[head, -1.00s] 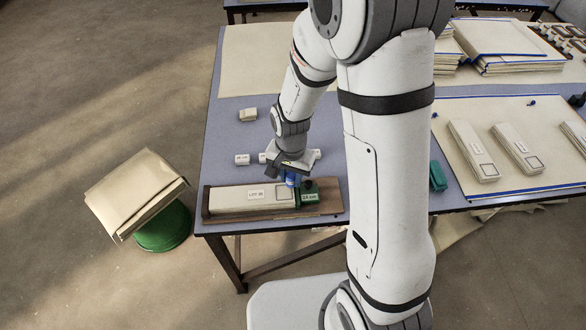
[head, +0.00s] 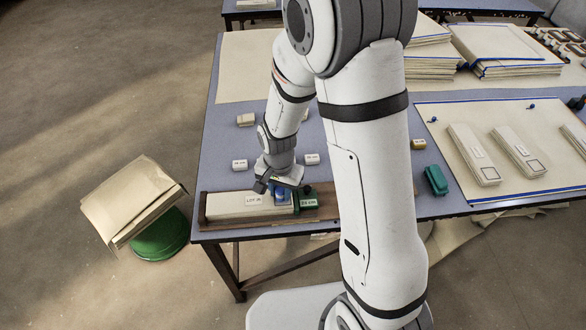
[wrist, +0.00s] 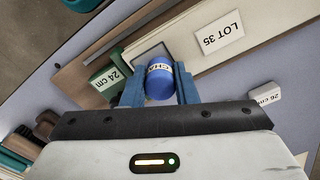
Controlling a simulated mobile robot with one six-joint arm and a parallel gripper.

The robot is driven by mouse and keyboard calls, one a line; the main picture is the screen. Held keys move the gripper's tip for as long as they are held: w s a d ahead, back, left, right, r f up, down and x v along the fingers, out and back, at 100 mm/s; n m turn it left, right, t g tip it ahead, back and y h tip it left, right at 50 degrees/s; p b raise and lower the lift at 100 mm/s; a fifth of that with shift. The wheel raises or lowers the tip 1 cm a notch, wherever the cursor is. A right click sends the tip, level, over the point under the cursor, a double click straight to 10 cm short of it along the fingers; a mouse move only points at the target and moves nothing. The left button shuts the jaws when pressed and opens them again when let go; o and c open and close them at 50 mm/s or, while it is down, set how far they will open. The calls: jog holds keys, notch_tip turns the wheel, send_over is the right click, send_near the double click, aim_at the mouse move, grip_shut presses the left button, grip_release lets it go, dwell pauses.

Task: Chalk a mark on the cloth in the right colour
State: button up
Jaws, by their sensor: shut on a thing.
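The folded cream cloth (head: 230,204) lies in a wooden tray (head: 203,217), with a label reading LOT 35. Its label also shows in the wrist view (wrist: 219,37). My gripper (head: 280,193) is over the cloth's right end, shut on a blue chalk (wrist: 159,82) with a white band lettered "CHA". In the wrist view the chalk sits between both blue fingers, in front of a dark-outlined square (wrist: 143,54) on the cloth. The chalk hides part of that square. I cannot tell whether the chalk touches the cloth; no mark shows.
A green block marked 24 cm (head: 308,201) stands at the cloth's right end. White labelled blocks lie behind the tray, at left (head: 239,165) and right (head: 312,159). A teal block (head: 436,180) and a large sheet with several folded cloths (head: 473,153) are farther right.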

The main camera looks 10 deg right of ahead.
jog(key=shift+d+r, duration=0.1)
jog(key=shift+d, duration=1.1)
notch_tip(320, 180, up, 8)
jog(key=p, duration=0.5)
